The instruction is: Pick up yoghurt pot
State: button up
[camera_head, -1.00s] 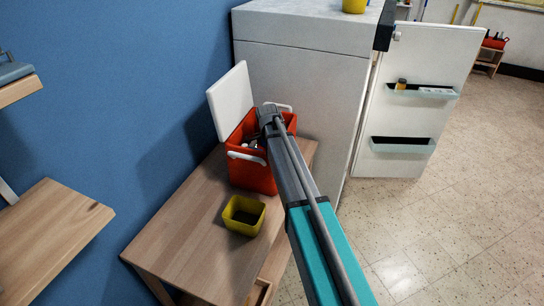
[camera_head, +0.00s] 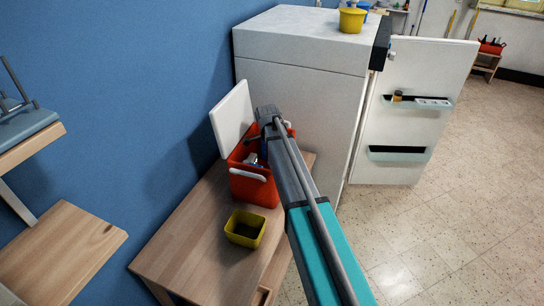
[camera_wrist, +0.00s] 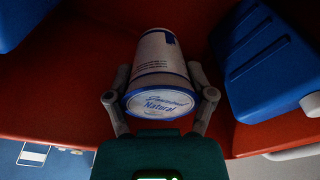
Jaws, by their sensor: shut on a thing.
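The yoghurt pot (camera_wrist: 161,65) is white with a blue rim and a lid reading "Natural", seen in the wrist view. My gripper (camera_wrist: 160,100) is shut on it, with one finger on each side of the pot near its lid. The pot is inside or just over the red cool box, whose red inner walls (camera_wrist: 70,95) fill the wrist view. In the head view the red cool box (camera_head: 252,188) stands open on the wooden table, its white lid (camera_head: 232,117) tilted up. My arm hides part of the box and the gripper there.
Blue blocks (camera_wrist: 268,65) lie beside the pot in the box. A yellow square container (camera_head: 245,228) stands on the wooden table (camera_head: 195,250) in front of the box. A fridge (camera_head: 300,120) with its door (camera_head: 415,110) open stands behind. Wooden shelves (camera_head: 60,255) are at left.

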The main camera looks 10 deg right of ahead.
jog(key=shift+r+p, duration=4.95)
jog(key=shift+r, duration=0.45)
jog(key=shift+s, duration=0.15)
